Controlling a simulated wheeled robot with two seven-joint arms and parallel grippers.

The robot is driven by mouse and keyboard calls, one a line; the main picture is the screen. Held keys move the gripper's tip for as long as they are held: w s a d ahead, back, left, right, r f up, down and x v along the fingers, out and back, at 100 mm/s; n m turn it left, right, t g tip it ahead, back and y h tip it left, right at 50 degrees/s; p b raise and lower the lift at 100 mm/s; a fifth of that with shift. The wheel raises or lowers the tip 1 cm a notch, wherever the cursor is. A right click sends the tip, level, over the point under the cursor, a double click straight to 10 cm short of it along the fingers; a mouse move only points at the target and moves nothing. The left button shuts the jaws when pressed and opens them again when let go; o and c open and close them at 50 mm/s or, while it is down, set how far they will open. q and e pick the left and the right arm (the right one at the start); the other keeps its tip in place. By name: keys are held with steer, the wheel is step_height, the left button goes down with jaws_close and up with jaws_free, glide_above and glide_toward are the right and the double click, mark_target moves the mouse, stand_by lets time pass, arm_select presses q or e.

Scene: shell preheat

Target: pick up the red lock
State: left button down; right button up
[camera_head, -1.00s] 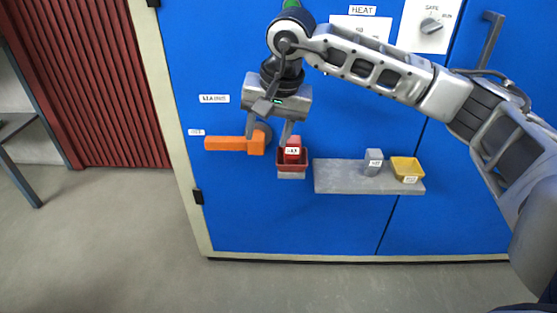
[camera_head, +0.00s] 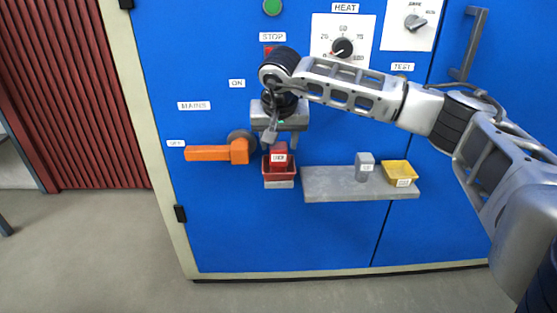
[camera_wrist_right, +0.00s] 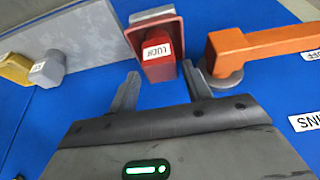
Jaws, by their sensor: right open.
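The red lock (camera_head: 279,154) stands in a small red tray (camera_head: 279,174) on the blue cabinet front; its white label faces out. In the right wrist view the lock (camera_wrist_right: 157,61) shows just beyond the fingertips, roughly midway between them, with the tray (camera_wrist_right: 152,26) behind it. My right gripper (camera_head: 279,140) is just above the lock in the head view, pointing down. In the wrist view the right gripper (camera_wrist_right: 160,79) has its two fingers spread apart with nothing between them. My left gripper is not in view.
An orange handle (camera_head: 215,152) sticks out close to the left of the tray. Knobs and labels are above.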

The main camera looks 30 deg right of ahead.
mark_target(279, 147)
steer(key=b+x, duration=0.1)
steer(key=x, duration=0.4)
steer(key=shift+b, duration=0.3)
steer(key=shift+r, duration=0.1)
steer(key=c, duration=0.8)
